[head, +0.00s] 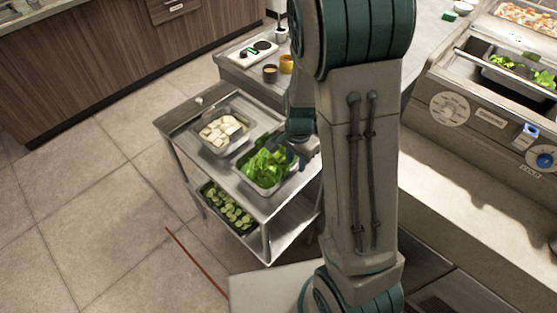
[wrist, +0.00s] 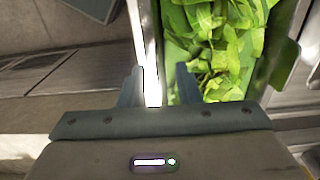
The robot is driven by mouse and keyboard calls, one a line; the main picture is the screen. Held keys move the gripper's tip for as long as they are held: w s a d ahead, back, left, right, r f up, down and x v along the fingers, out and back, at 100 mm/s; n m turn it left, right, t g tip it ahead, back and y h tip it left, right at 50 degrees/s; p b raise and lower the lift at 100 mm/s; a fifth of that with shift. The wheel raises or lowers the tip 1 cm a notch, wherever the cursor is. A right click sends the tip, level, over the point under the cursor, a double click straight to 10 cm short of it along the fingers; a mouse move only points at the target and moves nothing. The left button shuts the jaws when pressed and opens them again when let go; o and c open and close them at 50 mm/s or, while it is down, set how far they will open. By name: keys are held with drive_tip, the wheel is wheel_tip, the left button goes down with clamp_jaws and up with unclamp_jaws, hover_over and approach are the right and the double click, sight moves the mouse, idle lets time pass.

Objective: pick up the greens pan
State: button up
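The greens pan (head: 251,187) is a metal pan full of leafy greens on the top shelf of a steel cart, nearest its right end. My gripper (head: 299,152) is at the pan's right side in the head view, partly hidden by my arm. In the wrist view my gripper (wrist: 158,84) is open, its two fingers apart on either side of the pan's bright rim (wrist: 150,45). The right finger is over the greens side and the left finger outside. I cannot tell whether either finger touches the rim.
A pan of pale slices (head: 222,150) sits beside the greens on the cart (head: 180,120). A pan of cucumber slices (head: 228,208) is on the lower shelf. A counter with sauce cups (head: 286,64) stands behind. A well unit (head: 480,118) holding greens is at right.

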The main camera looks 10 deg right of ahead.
drive_tip(key=shift+f, duration=0.4)
clamp_jaws()
idle(1.2)
